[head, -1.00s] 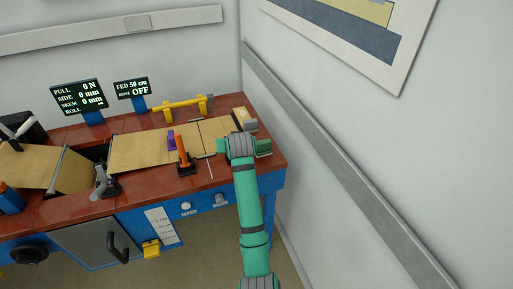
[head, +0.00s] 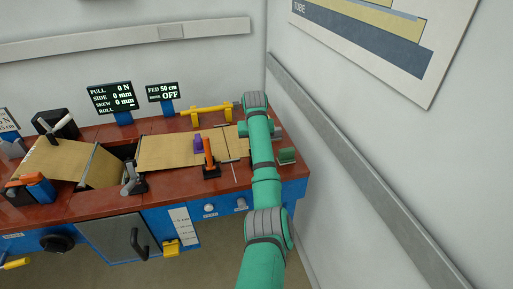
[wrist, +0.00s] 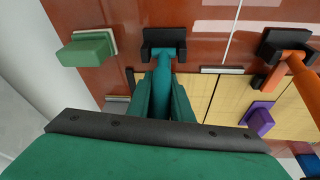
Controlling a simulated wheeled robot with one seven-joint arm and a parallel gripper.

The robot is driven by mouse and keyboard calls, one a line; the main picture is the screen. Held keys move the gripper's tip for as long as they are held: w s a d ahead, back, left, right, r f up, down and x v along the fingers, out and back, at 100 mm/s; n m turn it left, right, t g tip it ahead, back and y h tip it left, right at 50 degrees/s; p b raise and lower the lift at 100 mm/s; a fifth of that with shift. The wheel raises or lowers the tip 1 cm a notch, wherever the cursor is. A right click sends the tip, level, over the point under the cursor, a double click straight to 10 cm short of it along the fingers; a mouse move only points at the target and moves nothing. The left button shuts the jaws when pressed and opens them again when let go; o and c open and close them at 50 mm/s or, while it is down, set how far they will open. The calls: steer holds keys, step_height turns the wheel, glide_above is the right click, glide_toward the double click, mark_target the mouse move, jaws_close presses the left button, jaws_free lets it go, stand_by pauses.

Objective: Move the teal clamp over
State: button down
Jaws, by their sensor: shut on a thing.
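The teal clamp (wrist: 166,58) shows in the wrist view, with a black base on the red-brown bench top and a teal lever pointing toward my gripper. My gripper (wrist: 164,86) has its two green fingers on either side of the lever, shut on it. In the head view my arm covers the clamp and the fingers. The orange clamp (wrist: 290,68) stands to the right in the wrist view and also shows in the head view (head: 209,153).
A purple block (wrist: 259,118) sits on the tan sheet (head: 165,150). A green block (wrist: 88,50) is left of the teal clamp in the wrist view. A yellow bar (head: 207,112) stands at the bench's back. A wall closes off the right side.

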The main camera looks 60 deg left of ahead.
steer(key=shift+a, duration=0.15)
stand_by(0.4)
steer(key=c, duration=1.6)
jaws_free()
steer(key=shift+f, duration=0.1)
steer(key=v, duration=1)
steer(key=shift+r, duration=0.45)
steer(key=shift+a, duration=0.1)
